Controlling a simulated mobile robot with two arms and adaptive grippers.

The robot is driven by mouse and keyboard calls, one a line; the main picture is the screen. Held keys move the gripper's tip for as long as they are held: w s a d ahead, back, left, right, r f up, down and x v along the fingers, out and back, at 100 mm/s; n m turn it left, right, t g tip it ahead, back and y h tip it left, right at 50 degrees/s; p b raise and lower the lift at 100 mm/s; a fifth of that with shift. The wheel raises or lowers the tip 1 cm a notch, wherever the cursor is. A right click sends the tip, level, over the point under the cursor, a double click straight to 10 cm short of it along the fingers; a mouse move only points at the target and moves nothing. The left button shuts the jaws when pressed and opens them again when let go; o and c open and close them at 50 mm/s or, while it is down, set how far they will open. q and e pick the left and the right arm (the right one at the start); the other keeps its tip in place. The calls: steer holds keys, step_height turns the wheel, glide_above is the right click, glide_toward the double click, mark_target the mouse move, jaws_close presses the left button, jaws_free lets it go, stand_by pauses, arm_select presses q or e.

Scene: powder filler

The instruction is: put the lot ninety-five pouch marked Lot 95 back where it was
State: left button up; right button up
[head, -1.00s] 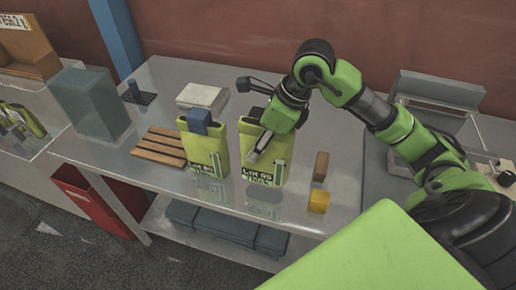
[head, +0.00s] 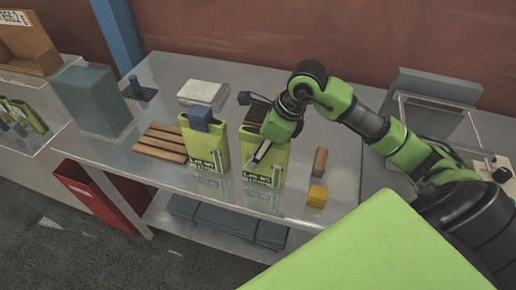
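Two yellow-green pouches stand side by side on the grey bench. The right pouch (head: 277,163) carries a label that seems to read Lot 95, though the print is blurred. My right gripper (head: 252,133) is at this pouch, with one finger across its front face and the other reaching toward its far side. It appears shut on the pouch; the far contact is hidden. I cannot tell whether the pouch bottom touches the bench. The left pouch (head: 194,148) has a blue piece (head: 202,118) at its top, and its label is hard to read. My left gripper is not in view.
A slatted wooden rack (head: 160,143) lies left of the pouches, with a white block (head: 202,93) behind. A brown block (head: 320,161) and a yellow block (head: 316,196) stand to the right. A translucent blue-grey box (head: 92,98) and a red bin (head: 85,190) are further left.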

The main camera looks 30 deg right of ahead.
steer(key=b+v, duration=0.2)
steer(key=v, duration=1)
steer(key=shift+r, duration=0.2)
stand_by(0.4)
